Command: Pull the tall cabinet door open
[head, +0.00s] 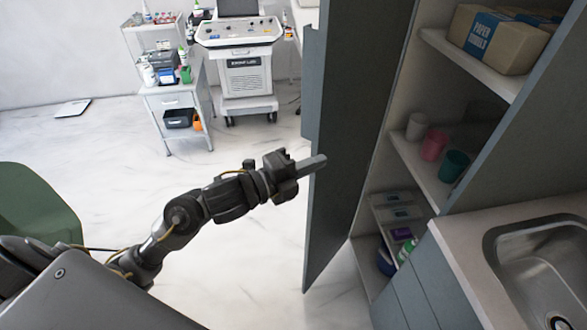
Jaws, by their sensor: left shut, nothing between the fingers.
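The tall cabinet door (350,125) is swung wide open, its grey-blue panel standing out to the left of the cabinet opening. Inside the tall cabinet, the shelves (419,165) are exposed. My left gripper (316,163) is in front of the door's left edge, with its fingers shut and nothing between them. I cannot tell whether the fingertips touch the door. A strip (310,85) along the door's outer edge may be its handle. My right gripper is not in view.
A counter with a sink (545,265) stands at the lower right. Cups and a paper towels box (497,40) sit on the shelves. A wheeled console (245,60) and a cart (175,100) stand at the back. A green seat (35,210) is at left. Open floor lies between.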

